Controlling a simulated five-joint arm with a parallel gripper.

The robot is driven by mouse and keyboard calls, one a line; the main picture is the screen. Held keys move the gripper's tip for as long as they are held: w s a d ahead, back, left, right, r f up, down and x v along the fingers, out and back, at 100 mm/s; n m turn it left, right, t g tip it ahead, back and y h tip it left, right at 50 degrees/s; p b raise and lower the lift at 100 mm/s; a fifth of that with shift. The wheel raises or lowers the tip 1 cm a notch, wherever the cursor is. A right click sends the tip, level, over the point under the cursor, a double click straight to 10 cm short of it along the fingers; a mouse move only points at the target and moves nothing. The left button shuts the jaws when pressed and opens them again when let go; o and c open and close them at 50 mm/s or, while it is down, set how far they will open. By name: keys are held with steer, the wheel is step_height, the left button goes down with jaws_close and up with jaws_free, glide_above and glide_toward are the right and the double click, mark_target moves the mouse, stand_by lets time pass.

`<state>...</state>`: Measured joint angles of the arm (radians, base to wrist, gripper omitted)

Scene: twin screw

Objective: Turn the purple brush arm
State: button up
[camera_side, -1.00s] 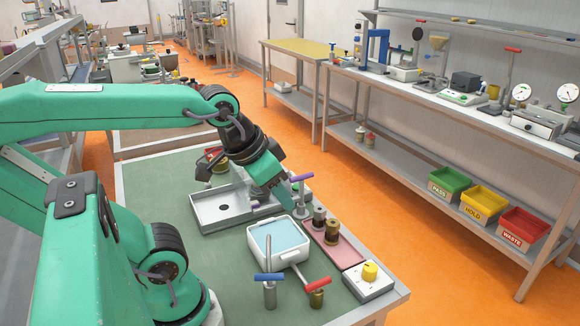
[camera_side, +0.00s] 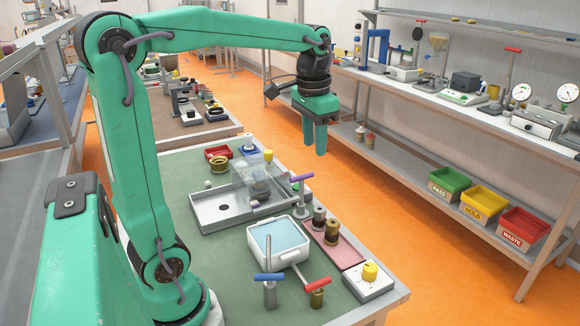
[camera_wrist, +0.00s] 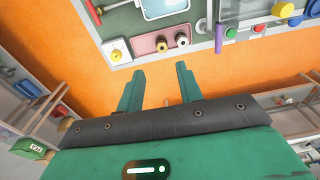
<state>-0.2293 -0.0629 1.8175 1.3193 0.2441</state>
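A purple bar (camera_side: 302,178) lies across the top of a grey post near the table's right edge in the side view. It also shows in the wrist view as an upright purple bar (camera_wrist: 219,37). A smaller purple piece (camera_side: 254,203) sits at the grey tray's front right. I cannot tell which of these is the brush arm. My gripper (camera_side: 314,140) hangs high above and beyond the purple bar, clear of the table. Its fingers (camera_wrist: 158,92) are apart with nothing between them.
A grey tray (camera_side: 210,219), a white basin (camera_side: 282,260) and a pink mat (camera_side: 345,251) holding spools stand on the green table. Blue (camera_side: 269,277) and red (camera_side: 317,284) T-handles stand at the front. Orange floor (camera_side: 400,240) lies open to the right.

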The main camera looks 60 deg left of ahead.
steer(key=w+a+f+g+h, duration=0.1)
steer(key=w+a+f, duration=0.3)
steer(key=a, duration=0.4)
steer(key=w+a+f+g+h, duration=0.1)
steer(key=w+a+f+g, duration=0.3)
steer(key=a, duration=0.4)
steer(key=shift+w+a+f+h, duration=0.15)
steer(key=shift+w+f+h, duration=0.15)
steer(key=shift+w+f, duration=0.5)
steer(key=shift+s+f, duration=0.1)
steer(key=shift+f, duration=0.05)
steer(key=shift+x, duration=3.8)
steer(key=shift+s, duration=0.15)
steer(key=shift+c, duration=0.3)
jaws_close()
